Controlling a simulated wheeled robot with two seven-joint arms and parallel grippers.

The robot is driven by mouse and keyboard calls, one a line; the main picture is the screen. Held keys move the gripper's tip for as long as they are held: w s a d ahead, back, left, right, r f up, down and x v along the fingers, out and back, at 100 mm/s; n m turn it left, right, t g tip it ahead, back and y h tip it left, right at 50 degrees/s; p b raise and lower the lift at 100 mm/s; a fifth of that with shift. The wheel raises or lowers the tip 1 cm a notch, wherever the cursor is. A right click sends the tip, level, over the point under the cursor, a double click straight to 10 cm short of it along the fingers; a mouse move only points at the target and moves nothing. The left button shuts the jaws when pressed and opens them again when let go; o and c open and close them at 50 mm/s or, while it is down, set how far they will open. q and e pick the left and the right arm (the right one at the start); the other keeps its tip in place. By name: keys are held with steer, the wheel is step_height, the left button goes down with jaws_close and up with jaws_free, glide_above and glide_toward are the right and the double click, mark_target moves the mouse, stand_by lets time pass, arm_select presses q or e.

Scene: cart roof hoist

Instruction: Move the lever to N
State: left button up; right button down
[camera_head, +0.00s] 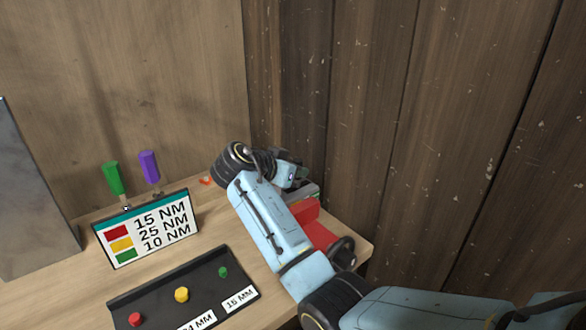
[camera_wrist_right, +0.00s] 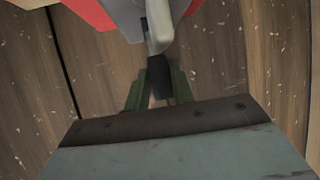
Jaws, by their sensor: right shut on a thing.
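The lever (camera_wrist_right: 158,28) shows in the right wrist view as a pale grey shaft with a dark grip at its near end. My right gripper (camera_wrist_right: 159,84) has its green fingers on both sides of that dark grip and is shut on it. In the head view my right arm comes in from the lower right and bends back at the table's rear corner, hiding most of the lever's red housing (camera_head: 316,228). The housing also shows at the top of the wrist view (camera_wrist_right: 90,12). No N mark is visible. My left gripper is out of view.
A sign (camera_head: 150,230) with torque values, a green-handled tool (camera_head: 113,178) and a purple-handled tool (camera_head: 149,167) stand on the wooden table (camera_head: 225,242). A black tray (camera_head: 160,303) with coloured knobs lies in front. Wooden walls (camera_head: 440,120) close off the back and right.

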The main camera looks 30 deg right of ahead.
steer(key=c, duration=1.5)
jaws_free()
steer(key=shift+o, duration=1.7)
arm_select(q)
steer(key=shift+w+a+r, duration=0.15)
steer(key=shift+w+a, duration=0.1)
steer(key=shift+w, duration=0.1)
arm_select(e)
steer(key=v, duration=1.3)
steer(key=shift+a, duration=0.2)
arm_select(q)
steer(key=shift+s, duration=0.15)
arm_select(e)
steer(key=shift+s+r, duration=0.1)
